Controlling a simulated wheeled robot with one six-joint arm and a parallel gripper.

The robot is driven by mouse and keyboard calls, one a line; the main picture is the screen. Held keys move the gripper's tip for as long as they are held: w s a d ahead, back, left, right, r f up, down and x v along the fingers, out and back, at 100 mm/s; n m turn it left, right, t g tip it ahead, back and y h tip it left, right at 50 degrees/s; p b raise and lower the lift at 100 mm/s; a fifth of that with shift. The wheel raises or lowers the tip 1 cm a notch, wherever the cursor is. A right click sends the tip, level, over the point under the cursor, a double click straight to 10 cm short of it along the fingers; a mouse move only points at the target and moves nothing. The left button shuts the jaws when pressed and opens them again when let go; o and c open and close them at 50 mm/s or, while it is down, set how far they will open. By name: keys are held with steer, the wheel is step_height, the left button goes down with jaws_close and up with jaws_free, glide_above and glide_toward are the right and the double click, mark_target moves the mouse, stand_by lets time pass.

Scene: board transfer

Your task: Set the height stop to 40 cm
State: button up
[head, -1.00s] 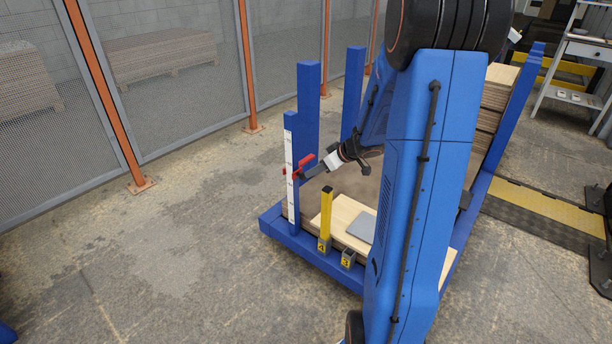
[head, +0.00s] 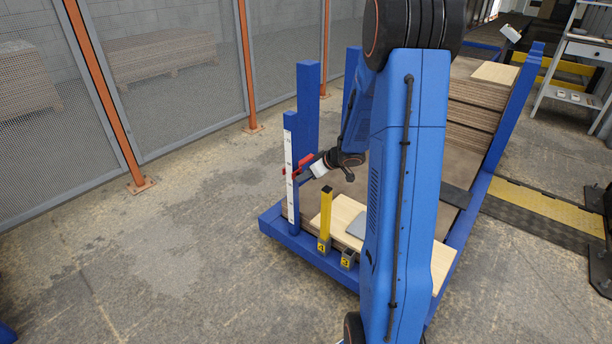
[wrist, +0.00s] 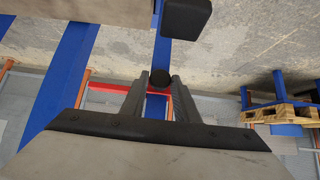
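The height stop is a red clamp (head: 302,164) on a blue post with a white marked scale (head: 289,178). It sits around the upper middle of the scale; the numbers are too small to read. My gripper (head: 302,179) is at the post, just below and right of the visible red part. In the wrist view my gripper's two grey fingers (wrist: 160,88) stand apart, with a round black knob (wrist: 161,77) between their tips. I see no clear grip on it. A red bar (wrist: 112,88) of the stop shows left of the fingers.
The blue frame (head: 305,257) holds a light board and a grey plate (head: 357,224). A yellow post (head: 325,215) and a short grey socket (head: 348,259) stand at its front edge. Stacked boards (head: 470,122) lie behind my arm. Floor to the left is clear up to the mesh fence (head: 185,110).

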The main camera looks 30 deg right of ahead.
jaws_close()
step_height(320, 180, down, 4)
steer(key=shift+f, duration=0.15)
steer(key=o, duration=0.6)
jaws_free()
steer(key=shift+c, duration=0.2)
steer(key=shift+s, duration=0.1)
steer(key=v, duration=1.7)
steer(key=shift+s+d, duration=0.1)
